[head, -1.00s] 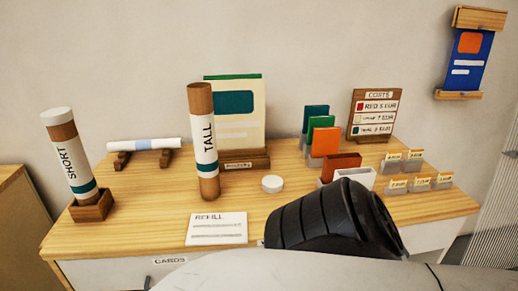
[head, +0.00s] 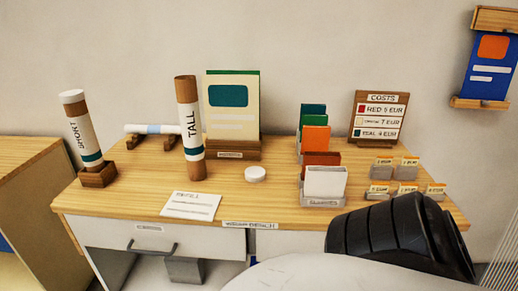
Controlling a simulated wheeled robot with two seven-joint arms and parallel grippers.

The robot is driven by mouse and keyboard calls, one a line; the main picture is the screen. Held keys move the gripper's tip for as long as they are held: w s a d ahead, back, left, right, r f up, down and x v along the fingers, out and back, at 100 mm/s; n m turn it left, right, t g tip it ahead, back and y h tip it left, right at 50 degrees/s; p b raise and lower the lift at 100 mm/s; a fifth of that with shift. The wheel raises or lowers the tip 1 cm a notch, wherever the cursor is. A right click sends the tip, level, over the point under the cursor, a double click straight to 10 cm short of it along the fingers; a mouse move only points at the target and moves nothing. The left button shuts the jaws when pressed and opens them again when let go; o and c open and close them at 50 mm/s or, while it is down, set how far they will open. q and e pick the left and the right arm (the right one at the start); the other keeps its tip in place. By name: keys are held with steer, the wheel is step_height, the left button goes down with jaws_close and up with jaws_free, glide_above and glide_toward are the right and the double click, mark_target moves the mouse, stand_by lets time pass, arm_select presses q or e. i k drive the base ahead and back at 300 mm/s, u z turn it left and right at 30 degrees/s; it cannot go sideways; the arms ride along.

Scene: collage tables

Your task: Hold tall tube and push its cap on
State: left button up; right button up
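The tall tube (head: 189,140) is brown cardboard with a white label reading TALL and a teal band. It stands upright on the wooden table, its top end uncapped. A round white cap (head: 255,174) lies on the table to the right of the tube, apart from it. A black, ribbed part of my own arm covers the lower right of the head view. Neither gripper's fingers show, and nothing is seen touching the tube or the cap.
The short tube (head: 79,130) stands white-capped in a wooden holder at left. A REFILL card (head: 191,205) lies in front of the tall tube. A card rack (head: 325,185), a price board (head: 380,120) and small tags stand at right. Bare tabletop surrounds the cap.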

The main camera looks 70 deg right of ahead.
mark_target(186, 87)
steer(key=z, duration=1.5)
